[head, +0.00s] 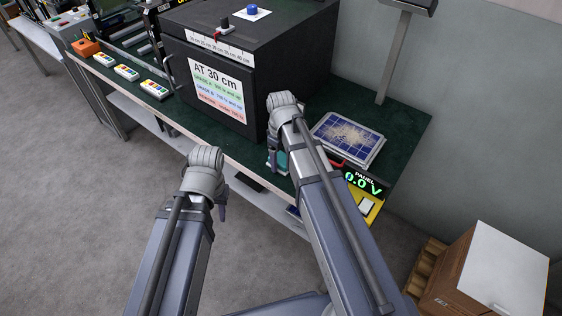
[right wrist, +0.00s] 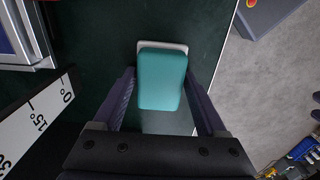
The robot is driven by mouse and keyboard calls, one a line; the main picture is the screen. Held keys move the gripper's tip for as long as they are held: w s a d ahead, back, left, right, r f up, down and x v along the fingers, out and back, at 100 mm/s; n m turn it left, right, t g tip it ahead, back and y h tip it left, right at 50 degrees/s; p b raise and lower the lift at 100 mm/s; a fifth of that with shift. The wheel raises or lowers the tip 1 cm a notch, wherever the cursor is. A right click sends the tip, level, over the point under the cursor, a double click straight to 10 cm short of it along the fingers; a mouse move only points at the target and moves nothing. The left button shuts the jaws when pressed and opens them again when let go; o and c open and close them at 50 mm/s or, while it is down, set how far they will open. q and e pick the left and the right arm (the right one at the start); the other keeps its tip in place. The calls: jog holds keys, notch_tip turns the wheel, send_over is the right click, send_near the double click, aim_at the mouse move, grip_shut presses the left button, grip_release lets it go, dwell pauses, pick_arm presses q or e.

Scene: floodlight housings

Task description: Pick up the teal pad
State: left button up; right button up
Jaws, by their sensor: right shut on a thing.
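The teal pad (right wrist: 162,78) is a rounded block with a pale edge showing at its far end. A bit of it shows in the head view (head: 283,160) beside my right gripper (head: 278,158), mostly covered by my arm. In the right wrist view my right gripper (right wrist: 165,103) has one finger on each side of the pad and is shut on it. I cannot tell whether the pad touches the green bench top. My left gripper (head: 221,202) hangs over the floor in front of the bench, apart from everything; its fingertips are not clear.
A black box (head: 235,75) with a printed sign stands on the green bench (head: 400,118) left of my right gripper. A solar panel (head: 347,138) lies to its right, by a display reading 0.0 V (head: 362,182). A carton (head: 490,270) stands at lower right.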

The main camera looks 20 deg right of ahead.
aim_at(282, 157)
jog(key=c, duration=0.5)
jog(key=shift+r, duration=0.1)
notch_tip(282, 157, up, 10)
jog(key=p, duration=1)
jog(key=o, duration=0.8)
jog(key=c, duration=0.6)
jog(key=shift+d, duration=0.1)
